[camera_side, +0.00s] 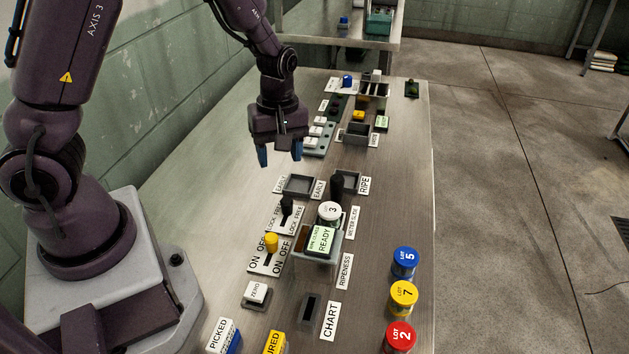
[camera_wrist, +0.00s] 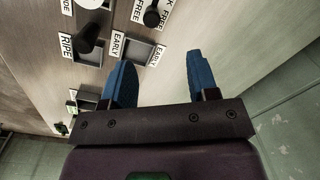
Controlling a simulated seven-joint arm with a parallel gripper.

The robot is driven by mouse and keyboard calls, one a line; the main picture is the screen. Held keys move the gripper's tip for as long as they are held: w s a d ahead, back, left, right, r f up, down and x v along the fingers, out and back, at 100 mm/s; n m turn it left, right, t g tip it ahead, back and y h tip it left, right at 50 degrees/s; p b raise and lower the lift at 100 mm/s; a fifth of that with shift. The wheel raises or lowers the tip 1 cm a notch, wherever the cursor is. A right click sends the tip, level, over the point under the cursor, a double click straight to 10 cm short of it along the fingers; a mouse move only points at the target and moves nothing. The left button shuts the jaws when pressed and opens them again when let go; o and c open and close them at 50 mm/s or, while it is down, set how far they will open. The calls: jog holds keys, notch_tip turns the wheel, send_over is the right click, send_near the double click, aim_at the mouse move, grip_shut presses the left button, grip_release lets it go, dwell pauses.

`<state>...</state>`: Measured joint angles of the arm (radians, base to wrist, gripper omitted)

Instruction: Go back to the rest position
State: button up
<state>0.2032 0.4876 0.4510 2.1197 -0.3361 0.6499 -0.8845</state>
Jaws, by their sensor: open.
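My gripper (camera_side: 281,154) hangs above the bench, over the bare strip left of the row of fixtures. Its two blue fingers are apart, with nothing between them. In the wrist view my gripper (camera_wrist: 160,80) shows the same open fingers over bare bench top. The EARLY tray (camera_side: 301,186) is a shallow dark tray lying below and a little nearer the camera than the fingers. It also shows in the wrist view (camera_wrist: 140,54), just beyond the left finger. No rest position is marked in view.
A meter marked READY (camera_side: 320,240) carries a white-topped lot 3 can (camera_side: 330,212). A yellow-knobbed switch (camera_side: 271,243) and a black lever (camera_side: 286,206) stand up nearby. Blue (camera_side: 405,262), yellow (camera_side: 403,297) and red (camera_side: 399,337) lot cans line the right edge. The left strip is clear.

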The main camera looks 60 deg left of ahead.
jog(key=s+d+r+m+t, duration=0.3)
jog(key=s+r+m, duration=0.3)
jog(key=r, duration=0.4)
jog(key=s+d+r+m+t, duration=0.3)
jog(key=s+r+m, duration=0.4)
jog(key=r+m, duration=0.2)
notch_tip(320, 180, up, 2)
jog(key=shift+d+m, duration=0.15)
jog(key=shift+m, duration=0.15)
